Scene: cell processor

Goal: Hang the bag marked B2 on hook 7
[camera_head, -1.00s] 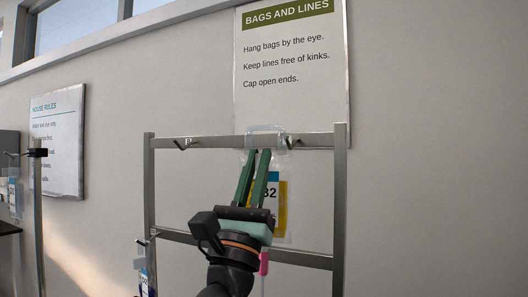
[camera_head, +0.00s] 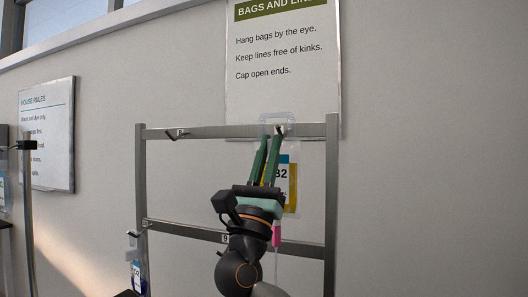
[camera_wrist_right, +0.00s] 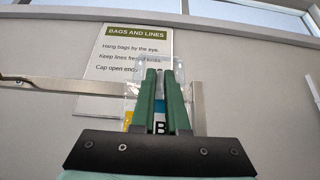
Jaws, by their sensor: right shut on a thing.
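The bag marked B2 (camera_head: 292,190) is clear, with a blue, white and yellow label and a pink piece below. It hangs upright in my right gripper (camera_head: 271,139), whose green fingers are shut on its upper part. The bag also shows in the right wrist view (camera_wrist_right: 130,85). Its clear top with the eye overlaps the right-hand hook (camera_head: 281,130) on the rack's top bar. I cannot tell whether the hook passes through the eye. That hook's number is hidden, so I cannot confirm it is hook 7. My left gripper is not in view.
The metal rack (camera_head: 205,131) has another top hook (camera_head: 177,135) at left, empty. A smaller bag (camera_head: 138,273) hangs at the lower left post. A "9" label is on the lower bar. A sign (camera_head: 283,75) is behind; free wall lies right.

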